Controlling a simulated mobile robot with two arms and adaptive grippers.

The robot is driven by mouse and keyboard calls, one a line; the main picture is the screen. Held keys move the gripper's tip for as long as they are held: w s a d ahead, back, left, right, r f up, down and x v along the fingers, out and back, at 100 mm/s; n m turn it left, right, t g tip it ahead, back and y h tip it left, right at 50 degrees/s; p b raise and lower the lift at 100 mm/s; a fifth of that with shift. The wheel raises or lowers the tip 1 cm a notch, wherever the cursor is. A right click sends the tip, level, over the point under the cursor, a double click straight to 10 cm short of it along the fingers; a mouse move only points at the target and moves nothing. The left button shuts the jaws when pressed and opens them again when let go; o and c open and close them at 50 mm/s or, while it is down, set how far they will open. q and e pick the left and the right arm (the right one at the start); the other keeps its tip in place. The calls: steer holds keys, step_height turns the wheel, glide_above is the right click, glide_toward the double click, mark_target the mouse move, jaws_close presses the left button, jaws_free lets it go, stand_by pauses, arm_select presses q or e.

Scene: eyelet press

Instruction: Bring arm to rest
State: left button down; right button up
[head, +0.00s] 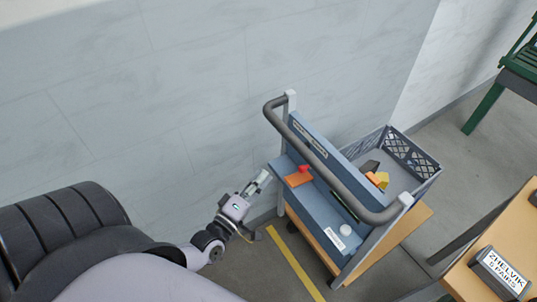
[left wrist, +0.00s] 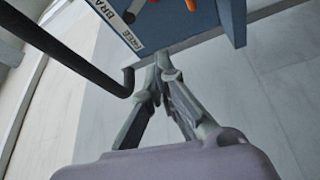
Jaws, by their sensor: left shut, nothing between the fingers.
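My left gripper (head: 264,178) is at the left end of the blue-grey trolley (head: 333,185), low beside its upper tray. Its fingers are together with nothing between them. In the left wrist view the closed fingertips (left wrist: 163,58) are close to the edge of a blue panel (left wrist: 195,22); I cannot tell whether they touch it. My left arm comes in from the lower left. My right gripper is in neither view.
The trolley has a dark push handle (head: 335,165), a tray with an orange piece (head: 298,180) and a white round item (head: 346,230), and a grey crate (head: 425,172) behind. A wooden table (head: 463,282) stands at right. The wall (head: 200,90) is close behind my gripper.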

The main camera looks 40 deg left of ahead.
arm_select(q)
steer(key=shift+s+d, duration=0.1)
steer(key=shift+s, duration=0.1)
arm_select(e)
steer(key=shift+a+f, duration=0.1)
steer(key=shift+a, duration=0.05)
arm_select(q)
steer(key=s+d+f+m+g, duration=0.1)
steer(key=s+f+m+g, duration=0.35)
steer(key=f, duration=0.95)
steer(key=s+d+f+m+g, duration=0.1)
steer(key=s+f+m+g, duration=0.35)
steer(key=f, duration=0.95)
steer(key=s+d+f+m+g, duration=0.2)
steer(key=s+f+m+g, duration=0.2)
steer(key=s+f, duration=0.5)
steer(key=s+d+f+m+g, duration=0.2)
steer(key=s+f, duration=0.6)
steer(key=s, duration=0.8)
steer(key=m+g, duration=0.2)
steer(key=g, duration=0.1)
steer(key=shift+s+f+m, duration=0.2)
steer(key=shift+f+m, duration=0.15)
steer(key=shift+m, duration=0.05)
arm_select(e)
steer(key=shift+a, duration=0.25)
